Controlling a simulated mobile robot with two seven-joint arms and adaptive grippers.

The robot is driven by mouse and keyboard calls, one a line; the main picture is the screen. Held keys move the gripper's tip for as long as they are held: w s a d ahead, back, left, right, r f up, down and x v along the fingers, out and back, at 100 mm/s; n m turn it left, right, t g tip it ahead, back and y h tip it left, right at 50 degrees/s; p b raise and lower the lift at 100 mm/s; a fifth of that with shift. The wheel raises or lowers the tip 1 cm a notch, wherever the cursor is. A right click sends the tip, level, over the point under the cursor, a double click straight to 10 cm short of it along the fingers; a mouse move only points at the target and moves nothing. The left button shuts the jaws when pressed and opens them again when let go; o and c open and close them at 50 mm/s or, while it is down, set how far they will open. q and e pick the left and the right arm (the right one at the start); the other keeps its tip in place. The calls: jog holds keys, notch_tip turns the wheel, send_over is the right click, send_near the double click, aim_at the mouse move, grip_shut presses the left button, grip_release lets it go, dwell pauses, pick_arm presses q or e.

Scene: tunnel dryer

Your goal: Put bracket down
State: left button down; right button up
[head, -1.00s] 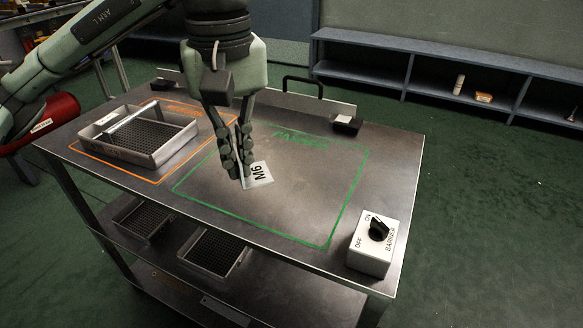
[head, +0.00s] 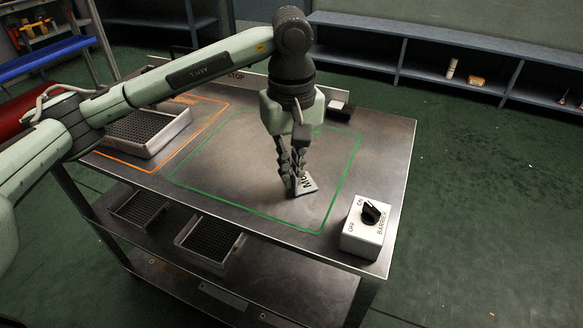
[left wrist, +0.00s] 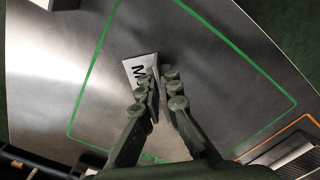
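The bracket (head: 308,185) is a small pale angled piece with black "M6" lettering. My left gripper (head: 291,188) points down over the green-outlined area, shut on the bracket. In the left wrist view the bracket (left wrist: 138,69) shows its lettered face to the left of the fingers (left wrist: 163,84), and its other part is hidden between them. The bracket is inside the green outline (head: 343,190), at or very close to the steel table top (head: 245,170); I cannot tell whether it touches. My right gripper is not in view.
A grey mesh-bottomed tray (head: 150,150) stands in the orange outline at left. A white switch box (head: 362,238) with a black knob sits at the front right corner. A small black-and-white block (head: 340,108) is at the back. The green area is otherwise clear.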

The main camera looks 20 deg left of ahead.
pick_arm(q)
jog(key=shift+f, duration=0.15)
jog(key=c, duration=2.1)
grip_release()
jog(key=shift+o, duration=1.9)
jog(key=shift+r, duration=0.45)
notch_tip(320, 180, up, 12)
jog(key=shift+f, duration=0.25)
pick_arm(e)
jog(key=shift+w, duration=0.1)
